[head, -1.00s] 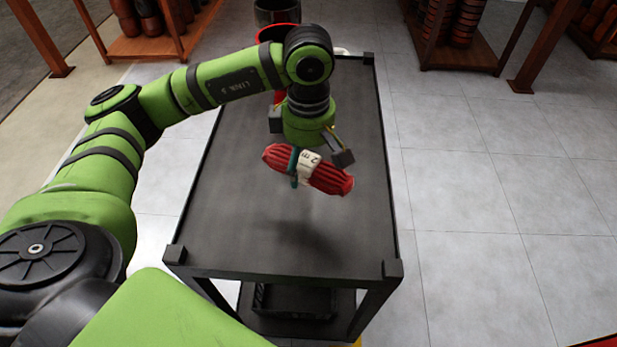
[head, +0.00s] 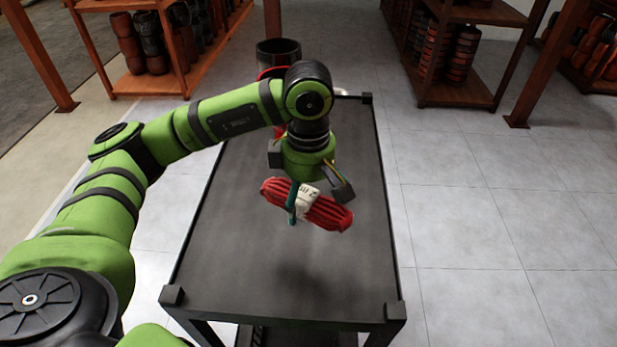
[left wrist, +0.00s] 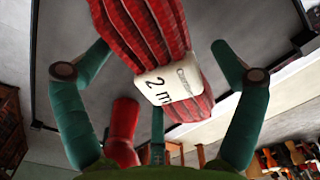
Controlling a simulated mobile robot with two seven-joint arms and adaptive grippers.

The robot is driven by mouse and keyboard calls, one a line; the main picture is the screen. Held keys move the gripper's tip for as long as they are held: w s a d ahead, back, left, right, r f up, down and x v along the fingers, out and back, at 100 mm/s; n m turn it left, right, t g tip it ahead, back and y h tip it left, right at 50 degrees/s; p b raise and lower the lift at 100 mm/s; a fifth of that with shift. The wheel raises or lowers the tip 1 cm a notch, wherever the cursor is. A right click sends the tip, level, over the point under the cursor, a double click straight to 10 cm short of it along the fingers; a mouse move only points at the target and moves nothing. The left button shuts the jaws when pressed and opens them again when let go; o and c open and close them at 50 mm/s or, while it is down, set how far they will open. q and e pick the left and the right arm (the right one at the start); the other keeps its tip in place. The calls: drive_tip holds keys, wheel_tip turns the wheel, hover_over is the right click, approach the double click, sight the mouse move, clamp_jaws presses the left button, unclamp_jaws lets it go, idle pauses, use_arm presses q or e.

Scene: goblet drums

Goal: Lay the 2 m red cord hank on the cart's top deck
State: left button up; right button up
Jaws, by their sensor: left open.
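The red cord hank (head: 330,212), with a white label reading "2 m", is over the middle of the cart's dark top deck (head: 240,250). A dark patch like a shadow lies on the deck nearer the front, and the hank looks raised above the deck. My left gripper (head: 304,197) is above the deck with the hank at its fingers. In the left wrist view the teal fingers of the left gripper (left wrist: 160,62) are spread wide on either side of the hank (left wrist: 143,35), with gaps visible beside it. My right gripper is not in view.
A red container, partly hidden by my left arm, stands at the deck's far left; a dark cylinder (head: 278,52) is beyond it. The front and right of the deck are bare. Shelves with drums (head: 455,50) stand behind on the tiled floor.

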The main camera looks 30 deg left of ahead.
sight(309, 192)
use_arm(q)
wheel_tip(309, 192, up, 12)
drive_tip(key=shift+f, duration=0.25)
idle(0.3)
